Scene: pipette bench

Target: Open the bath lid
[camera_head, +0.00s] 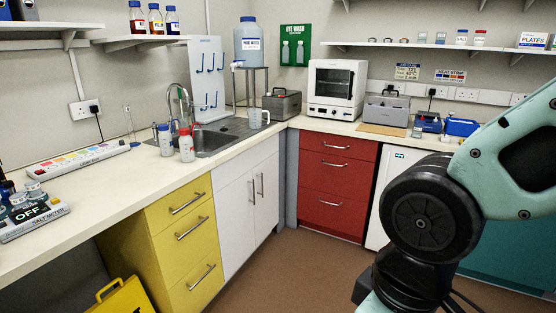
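Two grey boxes with dark handles on top stand on the back counter, and I cannot tell for sure which is the bath. The lighter, wider box (386,111) stands right of the white oven, and its lid (384,100) looks closed. The darker box (282,106) stands in the corner left of the oven, and its top also looks closed. My gripper is outside the picture. Only links of my arm show, at the right, in front of the counter and well apart from both boxes.
The white oven (335,90) stands between the boxes. A brown board (382,130) lies in front of the lighter box. Blue racks (461,127) stand to its right, and a shelf (430,47) runs above. A jug (258,118) is near the darker box.

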